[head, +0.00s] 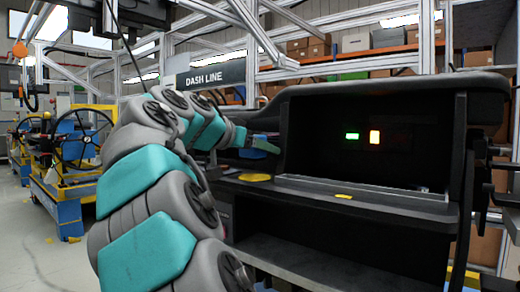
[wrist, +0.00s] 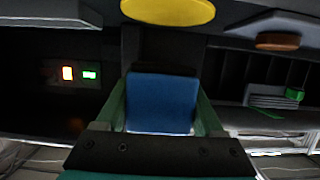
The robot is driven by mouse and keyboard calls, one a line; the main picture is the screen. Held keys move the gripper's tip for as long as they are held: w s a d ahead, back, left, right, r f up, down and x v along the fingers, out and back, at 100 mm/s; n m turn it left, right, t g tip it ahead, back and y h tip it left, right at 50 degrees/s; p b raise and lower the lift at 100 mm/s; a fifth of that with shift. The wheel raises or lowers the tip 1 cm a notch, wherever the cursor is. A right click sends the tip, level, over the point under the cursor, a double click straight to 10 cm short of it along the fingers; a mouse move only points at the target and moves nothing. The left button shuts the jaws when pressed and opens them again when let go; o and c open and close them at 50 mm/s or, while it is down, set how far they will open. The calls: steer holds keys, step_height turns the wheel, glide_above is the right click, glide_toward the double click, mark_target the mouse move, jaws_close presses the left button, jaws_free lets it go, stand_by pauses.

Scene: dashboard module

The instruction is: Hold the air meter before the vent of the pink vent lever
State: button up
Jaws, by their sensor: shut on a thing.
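My gripper (wrist: 161,98) is shut on a blue flat-faced block, which looks like the air meter (wrist: 161,103), held between two green fingers in the wrist view. In the head view my gripper (head: 258,146) is at the left edge of the dark dashboard opening, and the blue air meter (head: 266,146) shows only as a small piece. A vent with pale slats (wrist: 270,96) and a green lever (wrist: 294,94) lies to the right of the meter in the wrist view, apart from it. I cannot make out a pink lever in either view.
A yellow disc (head: 255,177) lies on the dashboard ledge below my gripper; it also shows in the wrist view (wrist: 168,11). A brown-orange oval (wrist: 277,41) is at the wrist view's upper right. Green (head: 352,136) and orange (head: 374,137) lit blocks are inside the dark opening.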

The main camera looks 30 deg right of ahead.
stand_by(0.4)
steer(key=v, duration=0.8)
steer(key=shift+r+p, duration=0.35)
steer(key=shift+p, duration=0.05)
steer(key=shift+s+a, duration=0.1)
steer(key=shift+a, duration=0.15)
